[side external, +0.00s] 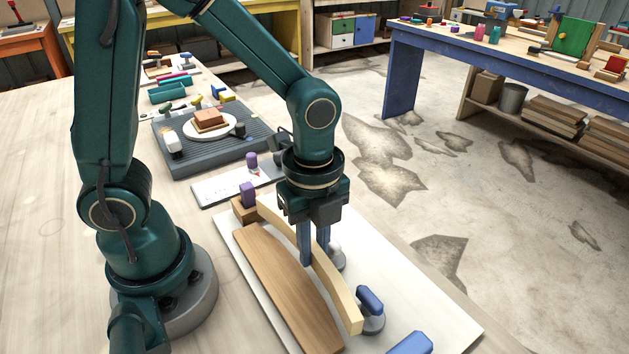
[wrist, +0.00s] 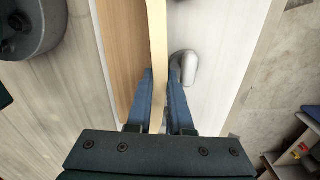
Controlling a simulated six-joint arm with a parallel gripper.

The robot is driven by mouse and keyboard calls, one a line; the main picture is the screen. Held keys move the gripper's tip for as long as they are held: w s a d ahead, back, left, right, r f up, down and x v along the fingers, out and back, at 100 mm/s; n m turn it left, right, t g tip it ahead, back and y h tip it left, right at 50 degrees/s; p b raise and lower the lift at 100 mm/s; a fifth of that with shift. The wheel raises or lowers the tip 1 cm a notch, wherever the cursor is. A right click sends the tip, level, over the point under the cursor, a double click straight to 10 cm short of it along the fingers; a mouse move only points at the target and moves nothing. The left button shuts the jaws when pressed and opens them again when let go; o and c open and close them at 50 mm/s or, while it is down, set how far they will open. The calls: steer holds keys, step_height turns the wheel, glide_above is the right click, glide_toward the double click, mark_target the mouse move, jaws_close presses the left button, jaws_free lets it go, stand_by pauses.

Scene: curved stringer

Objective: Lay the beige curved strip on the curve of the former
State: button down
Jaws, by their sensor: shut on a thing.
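The beige curved strip (side external: 338,290) stands on edge along the curved side of the former (side external: 285,287), a brown wooden board. My gripper (side external: 313,252) is shut on the strip near its middle, one finger on each side. In the wrist view the strip (wrist: 157,40) runs up between the fingers of my gripper (wrist: 161,76), with the former (wrist: 122,50) just to its left. The strip's far end is near a wooden block (side external: 242,211). I cannot tell whether the strip touches the former or the board below.
A white base board (side external: 425,312) carries the former. A blue-handled clamp (side external: 371,305) and a grey knob (side external: 338,258) stand on the strip's outer side. A grey tray (side external: 190,155) and a white card (side external: 225,187) lie behind.

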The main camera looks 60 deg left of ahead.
mark_target(313, 246)
steer(key=shift+f, duration=0.95)
steer(key=c, duration=0.7)
jaws_free()
steer(key=shift+c, duration=0.2)
step_height(313, 246, up, 4)
steer(key=shift+w+f, duration=0.1)
steer(key=shift+w, duration=0.05)
steer(key=shift+r, duration=0.65)
steer(key=shift+s, duration=0.2)
